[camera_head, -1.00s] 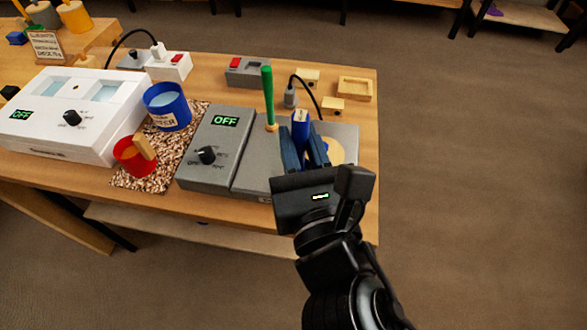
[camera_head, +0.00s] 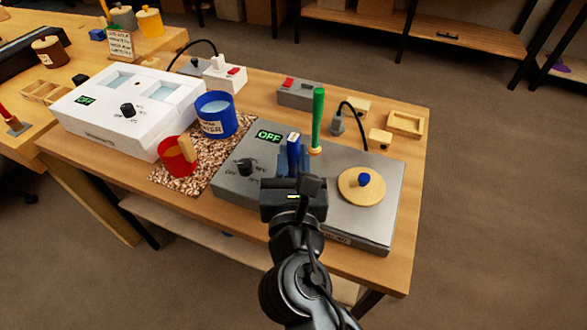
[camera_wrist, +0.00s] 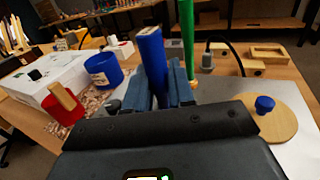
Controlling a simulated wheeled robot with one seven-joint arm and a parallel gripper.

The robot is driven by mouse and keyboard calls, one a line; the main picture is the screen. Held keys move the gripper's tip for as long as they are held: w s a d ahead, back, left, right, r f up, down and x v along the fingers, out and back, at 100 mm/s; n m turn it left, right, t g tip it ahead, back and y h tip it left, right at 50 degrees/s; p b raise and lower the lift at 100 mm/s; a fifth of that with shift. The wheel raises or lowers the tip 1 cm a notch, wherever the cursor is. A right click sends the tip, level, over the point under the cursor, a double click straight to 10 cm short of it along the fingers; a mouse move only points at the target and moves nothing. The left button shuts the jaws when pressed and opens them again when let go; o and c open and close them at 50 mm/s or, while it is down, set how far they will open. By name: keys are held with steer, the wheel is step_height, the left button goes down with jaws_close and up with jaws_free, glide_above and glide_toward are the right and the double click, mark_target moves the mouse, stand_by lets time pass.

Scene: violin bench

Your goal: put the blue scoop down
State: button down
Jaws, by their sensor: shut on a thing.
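The blue scoop (camera_head: 293,152) is held upright between the fingers of my gripper (camera_head: 294,165); only its blue upper part shows, and its lower end is hidden. In the wrist view the blue scoop (camera_wrist: 152,62) stands between the two blue-grey fingers (camera_wrist: 160,85). In the head view my gripper is over the grey box with the OFF display (camera_head: 232,170), near its border with the grey plate (camera_head: 345,222). I cannot tell whether the scoop touches anything below.
A green stick (camera_head: 318,115) stands close to the right of my gripper. A round wooden lid with a blue knob (camera_head: 350,193) lies on the plate. Left are a blue pot (camera_head: 215,125), a red cup (camera_head: 174,158) and a white two-basin unit (camera_head: 85,125). The wooden tray (camera_head: 405,123) is at the back right.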

steer(key=shift+f, duration=1.2)
steer(key=shift+f, duration=0.1)
steer(key=shift+f+b, duration=0.1)
steer(key=shift+b, duration=0.2)
steer(key=c, duration=1)
jaws_free()
steer(key=shift+o, duration=0.2)
steer(key=shift+r, duration=0.25)
steer(key=s, duration=1.2)
steer(key=shift+d+b, duration=0.3)
steer(key=shift+b, duration=0.1)
